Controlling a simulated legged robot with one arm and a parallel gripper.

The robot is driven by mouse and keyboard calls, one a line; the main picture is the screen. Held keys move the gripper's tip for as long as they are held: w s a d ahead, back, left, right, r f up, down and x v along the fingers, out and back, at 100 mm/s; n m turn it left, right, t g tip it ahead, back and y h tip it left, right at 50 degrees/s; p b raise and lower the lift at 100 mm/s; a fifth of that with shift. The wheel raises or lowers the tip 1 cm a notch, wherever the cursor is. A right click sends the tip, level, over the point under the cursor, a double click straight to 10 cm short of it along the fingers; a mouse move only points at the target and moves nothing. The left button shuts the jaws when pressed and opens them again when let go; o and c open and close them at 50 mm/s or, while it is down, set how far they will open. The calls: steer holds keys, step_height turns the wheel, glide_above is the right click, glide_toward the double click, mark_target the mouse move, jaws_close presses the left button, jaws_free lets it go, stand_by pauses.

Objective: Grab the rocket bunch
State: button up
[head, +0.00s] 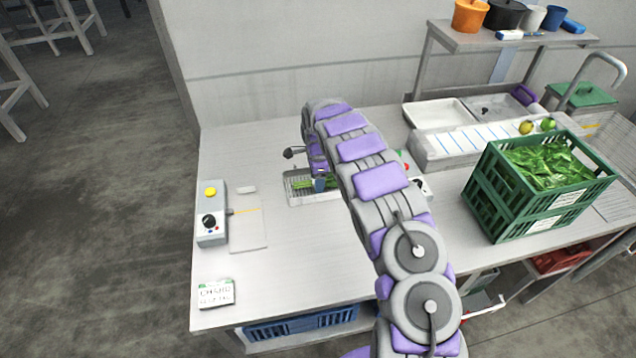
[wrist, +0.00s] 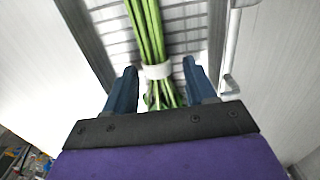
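In the wrist view, the rocket bunch (wrist: 150,35) shows as green stems with a white band (wrist: 158,71) around them, lying on a metal wire rack. My gripper (wrist: 161,75) is open, with one dark blue finger on each side of the stems near the band. Gaps show between the fingers and the bunch. In the head view, the bunch (head: 304,183) is a small strip of green in a shallow tray (head: 297,199) on the steel table. My gripper (head: 319,183) is at the tray, and my arm hides much of it.
A green crate (head: 490,202) full of leaves stands on the right of the steel table (head: 290,262). A control box (head: 211,222) with a yellow button is on the left. The front middle of the table is clear.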

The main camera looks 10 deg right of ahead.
jaws_close()
stand_by(0.3)
steer(key=shift+r, duration=0.1)
